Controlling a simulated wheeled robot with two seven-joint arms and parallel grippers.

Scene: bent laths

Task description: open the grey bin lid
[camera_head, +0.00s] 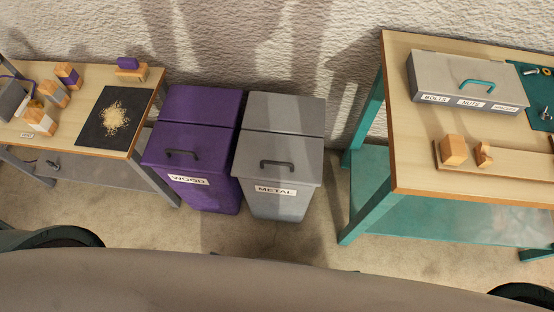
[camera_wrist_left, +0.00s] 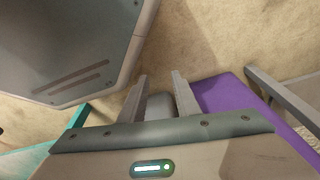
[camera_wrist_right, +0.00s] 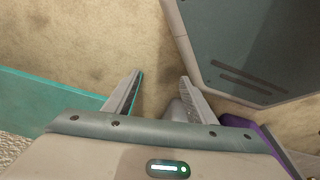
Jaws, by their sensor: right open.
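The grey bin (camera_head: 268,203) stands on the floor with a "METAL" label. Its grey lid (camera_head: 300,152) is closed and has a dark handle (camera_head: 277,164) near the front edge. Neither gripper shows in the head view. In the left wrist view my left gripper (camera_wrist_left: 160,74) is open and empty, with part of the grey bin (camera_wrist_left: 158,107) beyond its fingers. In the right wrist view my right gripper (camera_wrist_right: 161,76) is open and empty, with a bit of the grey bin (camera_wrist_right: 174,113) beyond. Both are apart from the handle.
A purple bin (camera_head: 205,190) labelled "WOOD" stands close on the left. A wooden-topped table (camera_head: 80,75) with blocks is further left. A teal-legged workbench (camera_head: 410,170) with a grey box (camera_head: 440,75) is on the right. Bare floor (camera_head: 200,230) lies in front of the bins.

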